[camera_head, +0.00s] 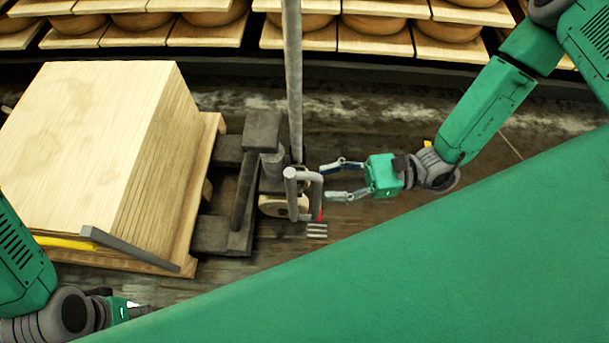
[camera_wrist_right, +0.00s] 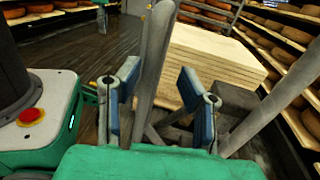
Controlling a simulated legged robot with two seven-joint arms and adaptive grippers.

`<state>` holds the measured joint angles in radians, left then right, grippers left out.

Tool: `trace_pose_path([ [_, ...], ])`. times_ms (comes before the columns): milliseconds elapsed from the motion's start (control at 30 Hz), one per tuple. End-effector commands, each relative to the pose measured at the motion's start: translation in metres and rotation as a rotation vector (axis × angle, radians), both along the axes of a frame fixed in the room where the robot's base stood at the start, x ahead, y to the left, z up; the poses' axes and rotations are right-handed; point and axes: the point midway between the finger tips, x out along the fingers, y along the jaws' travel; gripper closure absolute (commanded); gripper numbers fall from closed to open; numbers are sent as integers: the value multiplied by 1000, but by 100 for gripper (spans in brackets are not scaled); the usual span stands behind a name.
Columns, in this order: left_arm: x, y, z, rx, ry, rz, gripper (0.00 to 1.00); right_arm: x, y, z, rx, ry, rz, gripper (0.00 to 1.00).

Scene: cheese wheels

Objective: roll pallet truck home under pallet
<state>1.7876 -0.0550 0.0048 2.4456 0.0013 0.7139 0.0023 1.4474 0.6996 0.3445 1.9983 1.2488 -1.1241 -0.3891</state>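The pallet truck (camera_head: 237,205) is dark grey and stands against the right side of the wooden pallet (camera_head: 207,150). Its forks are hidden, so how far they reach under the pallet cannot be told. A grey handle loop (camera_head: 317,190) is at its right end. My right gripper (camera_head: 325,181) is open at the loop; in the right wrist view a grey bar (camera_wrist_right: 154,62) shows between its spread fingers (camera_wrist_right: 158,106), with no clear grip on it. My left gripper (camera_head: 136,308) is at the lower left, mostly hidden behind green bodywork.
A stack of pale boards (camera_head: 95,120) lies on the pallet. A grey bar (camera_head: 130,250) and a yellow strip (camera_head: 65,242) are at its near side. A tall grey pole (camera_head: 293,80) rises by the truck. Cheese shelves (camera_head: 375,42) line the back. Floor (camera_head: 400,110) is clear behind my right gripper.

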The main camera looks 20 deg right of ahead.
Motion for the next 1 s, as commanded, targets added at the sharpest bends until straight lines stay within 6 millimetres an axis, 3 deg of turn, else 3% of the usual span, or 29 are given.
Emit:
trace_pose_path([
  [200,0,0,0,0,0,0,66,-7,-30,0,0,-1,-1,66],
  [567,1,0,-1,0,2,0,66,-9,-36,0,-1,1,1,66],
  [667,2,0,2,0,2,0,66,-6,-38,3,0,-2,0,97],
  [767,1,0,17,0,2,0,66,10,-47,24,5,-13,-2,100],
  [867,2,0,46,0,2,0,66,43,-67,64,14,-26,-4,100],
  [1000,2,0,90,0,2,0,66,94,-106,135,18,-34,-2,100],
])
